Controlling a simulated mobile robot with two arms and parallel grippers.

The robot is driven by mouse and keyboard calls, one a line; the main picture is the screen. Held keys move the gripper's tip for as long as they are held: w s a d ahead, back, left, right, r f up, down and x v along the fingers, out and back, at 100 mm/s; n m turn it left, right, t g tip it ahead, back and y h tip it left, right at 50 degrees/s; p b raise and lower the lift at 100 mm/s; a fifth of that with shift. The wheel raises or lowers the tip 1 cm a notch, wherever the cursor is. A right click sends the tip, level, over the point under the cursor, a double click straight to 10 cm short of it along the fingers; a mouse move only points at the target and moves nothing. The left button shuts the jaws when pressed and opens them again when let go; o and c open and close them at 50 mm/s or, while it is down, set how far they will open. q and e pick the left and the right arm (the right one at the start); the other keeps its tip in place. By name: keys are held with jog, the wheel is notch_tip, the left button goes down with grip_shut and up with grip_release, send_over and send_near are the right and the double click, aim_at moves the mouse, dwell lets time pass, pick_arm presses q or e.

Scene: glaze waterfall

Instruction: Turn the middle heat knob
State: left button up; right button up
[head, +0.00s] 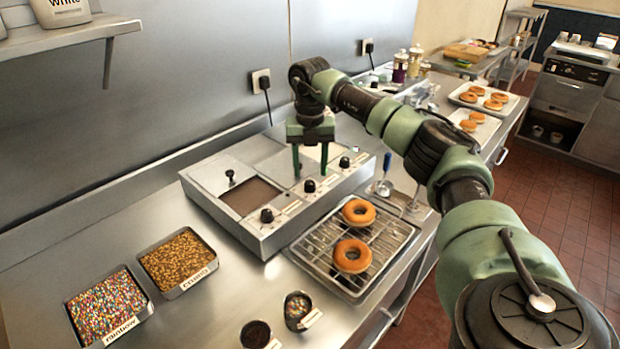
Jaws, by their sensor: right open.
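A steel glaze warmer has three black knobs along its front edge: a near knob (267,215), the middle heat knob (309,186) and a far knob (344,162). My right gripper (310,174) points down with its two green fingers apart. In the picture the middle knob shows just below and between the fingertips. The gripper looks empty, and I cannot tell how high the tips are above the knob or whether they touch it. My left gripper is not in view.
A wire rack (318,258) with two doughnuts stands right of the warmer. A rainbow sprinkle tray (148,303) and a crumb tray (214,262) sit at the left, two small cups in front. My right arm spans the right side. Trays of doughnuts lie farther back.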

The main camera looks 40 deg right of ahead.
aim_at(310, 182)
jog(key=shift+f+p, duration=0.3)
jog(key=shift+f, duration=1.7)
grip_shut()
